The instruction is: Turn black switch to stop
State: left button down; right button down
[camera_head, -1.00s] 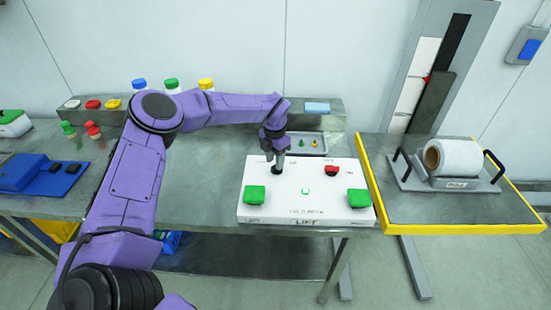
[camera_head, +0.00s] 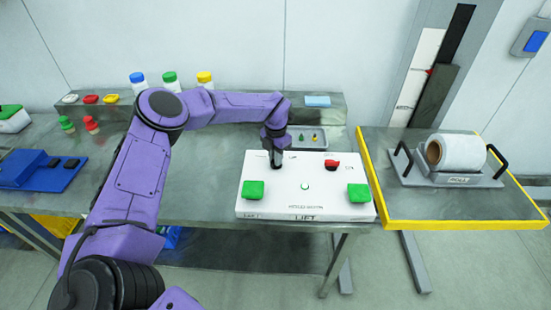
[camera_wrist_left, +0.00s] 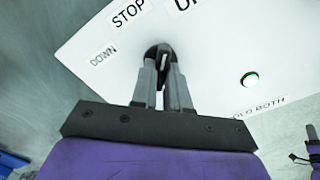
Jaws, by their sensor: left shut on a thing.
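The black switch (camera_wrist_left: 158,52) sits on the white control box (camera_head: 335,208), near the box's upper left corner in the head view. In the left wrist view, the labels DOWN (camera_wrist_left: 103,56), STOP (camera_wrist_left: 128,13) and part of UP stand around its far side. My left gripper (camera_head: 276,163) points down at the switch and is shut on it; its fingertips also show in the left wrist view (camera_wrist_left: 164,66), one on each side of the switch. A pale line shows on the knob between the fingers, but which label it points to I cannot tell. My right gripper is out of view.
On the box are two green buttons (camera_head: 253,190) (camera_head: 358,193), a red knob (camera_head: 332,164) and a small green-ringed button (camera_head: 305,186). A yellow-edged lift platform (camera_head: 380,200) with a roll (camera_head: 460,153) stands right. A small tray (camera_head: 318,146) lies behind the box.

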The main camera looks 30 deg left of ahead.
pick_arm(q)
jog(key=n+b, duration=0.4)
jog(key=b, duration=0.1)
jog(key=shift+f, duration=0.3)
jog(key=n+b, duration=0.2)
jog(key=n, duration=0.1)
jog(key=shift+r+b, duration=0.1)
jog(key=shift+b, duration=0.3)
jog(key=shift+r+n+b, duration=0.15)
jog(key=shift+n+b, duration=0.3)
jog(key=shift+n, duration=0.15)
jog(key=shift+w, duration=0.1)
